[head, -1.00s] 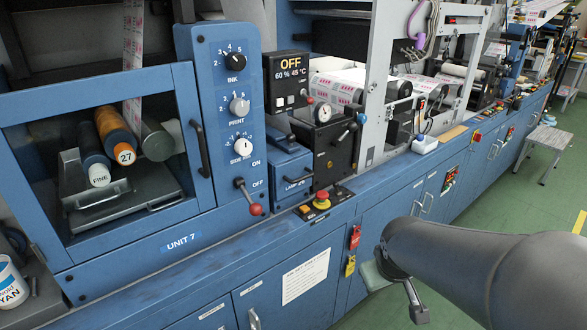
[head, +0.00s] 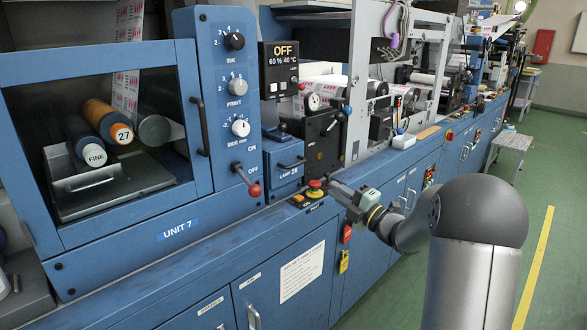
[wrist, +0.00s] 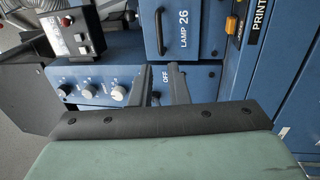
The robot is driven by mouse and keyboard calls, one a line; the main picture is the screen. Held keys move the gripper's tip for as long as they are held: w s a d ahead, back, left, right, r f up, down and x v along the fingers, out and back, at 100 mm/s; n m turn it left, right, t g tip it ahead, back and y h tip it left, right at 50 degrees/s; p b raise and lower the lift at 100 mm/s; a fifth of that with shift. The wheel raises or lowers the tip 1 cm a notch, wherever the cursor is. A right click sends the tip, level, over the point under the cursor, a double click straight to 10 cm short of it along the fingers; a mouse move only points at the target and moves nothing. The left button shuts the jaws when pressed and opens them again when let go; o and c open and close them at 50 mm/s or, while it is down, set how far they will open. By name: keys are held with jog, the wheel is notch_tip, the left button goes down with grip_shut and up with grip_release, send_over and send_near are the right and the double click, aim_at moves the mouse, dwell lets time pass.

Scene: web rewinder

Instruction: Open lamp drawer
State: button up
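The blue lamp drawer (head: 284,177) is shut in the machine front, right of the red-knobbed lever. Its label reads LAMP 26, and its dark bar handle (head: 291,164) stands out in front. The wrist view shows the drawer (wrist: 200,12) and its handle (wrist: 160,32) ahead, just beyond my fingertips. My gripper (wrist: 158,68) has its two dark fingers apart with nothing between them. In the head view my gripper (head: 338,188) is low and to the right of the drawer, by the red emergency button, not touching the handle.
The red emergency button (head: 314,184) sits on the ledge near my gripper. The red-knobbed lever (head: 254,189) projects left of the drawer. A black box with a gauge (head: 322,140) stands at its right. Green floor (head: 560,200) is clear on the right.

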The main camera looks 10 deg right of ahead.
aim_at(297, 163)
jog(key=p+x, duration=0.1)
jog(key=x, duration=1.5)
jog(key=shift+r+p, duration=0.1)
jog(key=shift+p, duration=0.2)
grip_shut()
